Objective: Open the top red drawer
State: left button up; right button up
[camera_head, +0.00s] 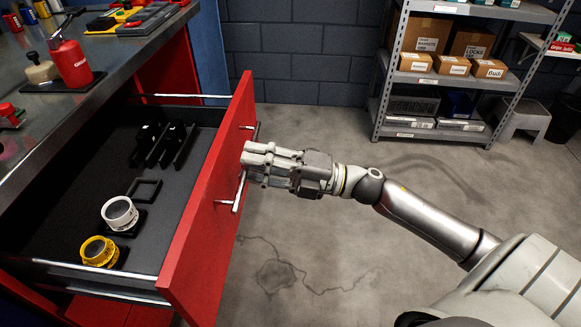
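The top red drawer (207,215) stands pulled well out from the bench on the left. Its dark inner tray (75,220) shows. A silver bar handle (239,190) runs along the outer side of its red front. My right gripper (247,158) is at the handle, its fingers pointing left toward the drawer front. The fingers look close together around the bar, but the overlap hides whether they grip it. My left gripper is not in view.
The drawer holds a white-rimmed round part (119,213), a yellow one (99,251) and black holders (164,144). The bench top (120,50) carries a red bottle (69,62) and tools. A shelf with boxes (427,35) stands at the back right. The floor (300,250) beside the drawer is clear.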

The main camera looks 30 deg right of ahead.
jog(key=v, duration=1)
jog(key=shift+s+d, duration=0.1)
